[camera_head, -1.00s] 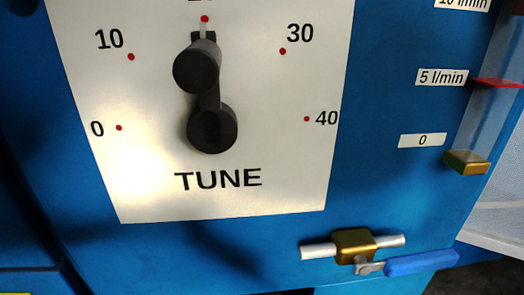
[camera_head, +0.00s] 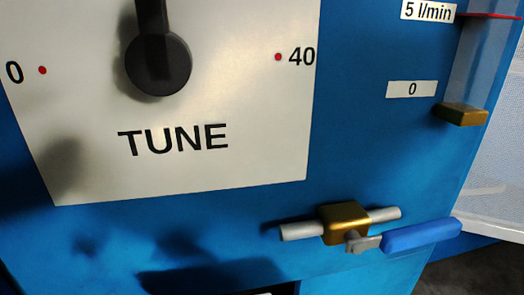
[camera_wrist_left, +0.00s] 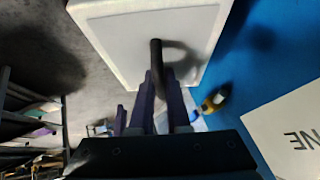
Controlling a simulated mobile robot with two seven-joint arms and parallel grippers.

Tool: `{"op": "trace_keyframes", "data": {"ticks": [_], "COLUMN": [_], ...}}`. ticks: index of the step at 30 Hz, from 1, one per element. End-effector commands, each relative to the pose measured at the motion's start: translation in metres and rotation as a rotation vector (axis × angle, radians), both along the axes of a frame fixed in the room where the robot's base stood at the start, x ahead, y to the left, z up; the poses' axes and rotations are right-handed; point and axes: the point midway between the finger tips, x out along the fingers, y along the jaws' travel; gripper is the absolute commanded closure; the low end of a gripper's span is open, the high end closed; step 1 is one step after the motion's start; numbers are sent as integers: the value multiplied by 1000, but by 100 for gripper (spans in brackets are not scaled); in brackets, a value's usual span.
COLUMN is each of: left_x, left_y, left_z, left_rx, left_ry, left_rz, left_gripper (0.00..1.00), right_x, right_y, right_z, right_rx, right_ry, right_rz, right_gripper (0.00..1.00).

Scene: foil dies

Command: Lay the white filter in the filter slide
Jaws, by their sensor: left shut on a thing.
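My left gripper (camera_wrist_left: 160,84) shows only in the left wrist view. Its purple fingers are shut on a dark bar (camera_wrist_left: 155,54) that stands out from a white rimmed panel (camera_wrist_left: 118,42). I cannot tell a separate white filter or a filter slide in either view. My right gripper is in neither view.
A blue machine front (camera_head: 365,140) carries a TUNE plate (camera_head: 250,110) with a black knob (camera_head: 158,64). Below right is a brass valve (camera_head: 344,222) with a blue lever (camera_head: 421,237). A white mesh-like panel (camera_head: 500,165) edges the right side.

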Motion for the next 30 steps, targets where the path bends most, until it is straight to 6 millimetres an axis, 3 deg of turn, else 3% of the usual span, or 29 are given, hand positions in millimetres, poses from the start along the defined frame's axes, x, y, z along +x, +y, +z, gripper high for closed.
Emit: {"op": "trace_keyframes", "data": {"ticks": [1, 6, 9, 15, 21, 24, 30], "left_x": [14, 35, 41, 53, 58, 62, 73], "left_y": [3, 9, 12, 15, 16, 18, 20], "left_z": [-9, -14, -43, -82, -96, -113, -104], "left_rx": [-2, -2, -1, -2, -4, -2, -50], "left_ry": [-14, -8, 5, 4, 3, 4, 163], "left_rz": [3, -1, 2, 1, -1, 1, 4], "left_gripper": [100, 100, 100, 100, 100, 100, 100], "right_x": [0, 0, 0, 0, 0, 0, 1], "right_y": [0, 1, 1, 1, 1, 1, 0], "right_z": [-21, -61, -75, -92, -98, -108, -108], "right_rx": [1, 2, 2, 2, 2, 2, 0], "right_ry": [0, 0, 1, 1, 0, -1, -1], "right_rz": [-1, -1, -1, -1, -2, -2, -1], "right_gripper": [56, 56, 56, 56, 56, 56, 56]}}
